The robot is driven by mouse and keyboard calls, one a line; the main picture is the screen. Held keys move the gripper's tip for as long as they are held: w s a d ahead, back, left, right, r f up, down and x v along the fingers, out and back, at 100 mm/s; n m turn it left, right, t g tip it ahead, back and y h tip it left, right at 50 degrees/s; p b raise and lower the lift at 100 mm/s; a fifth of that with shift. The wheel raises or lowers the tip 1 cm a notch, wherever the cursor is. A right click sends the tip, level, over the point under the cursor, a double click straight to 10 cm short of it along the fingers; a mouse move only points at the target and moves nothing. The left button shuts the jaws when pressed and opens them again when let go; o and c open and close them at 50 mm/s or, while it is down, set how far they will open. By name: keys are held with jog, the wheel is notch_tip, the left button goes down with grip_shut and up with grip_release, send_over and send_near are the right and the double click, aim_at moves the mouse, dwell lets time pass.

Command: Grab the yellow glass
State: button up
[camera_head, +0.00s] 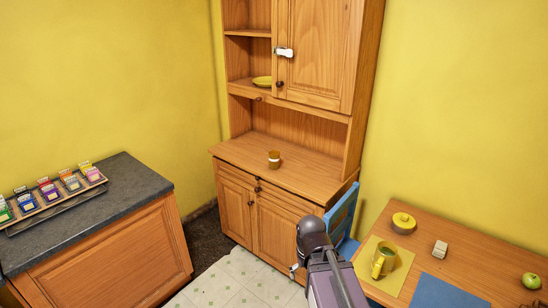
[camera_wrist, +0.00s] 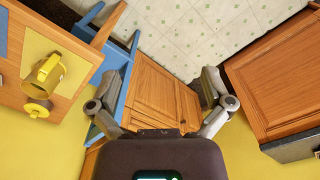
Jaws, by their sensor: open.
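A small amber-yellow cup or glass with a pale band (camera_head: 274,159) stands upright on the wooden hutch's counter (camera_head: 300,173). It is the likeliest yellow glass, but its material is hard to tell. It does not show in the wrist view. A yellow pitcher or mug with a handle (camera_head: 383,260) stands on the dining table at right; it also shows in the wrist view (camera_wrist: 42,72). My gripper (camera_wrist: 161,76) is open and empty, its fingers spread before the hutch's lower doors, apart from both vessels. In the head view my arm hides most of it.
A blue chair (camera_head: 341,217) stands between hutch and table (camera_head: 470,245). The table holds a yellow lidded pot (camera_head: 403,222), a small pale block (camera_head: 440,248) and a green apple (camera_head: 531,280). A dark-topped counter (camera_head: 120,185) with a rack of colored packets (camera_head: 55,190) stands left. Tiled floor (camera_head: 225,283) is clear.

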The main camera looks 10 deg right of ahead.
notch_tip(320, 180, up, 3)
jog(key=shift+p, duration=1)
jog(key=c, duration=0.5)
jog(key=shift+c, duration=0.5)
jog(key=shift+a, duration=0.1)
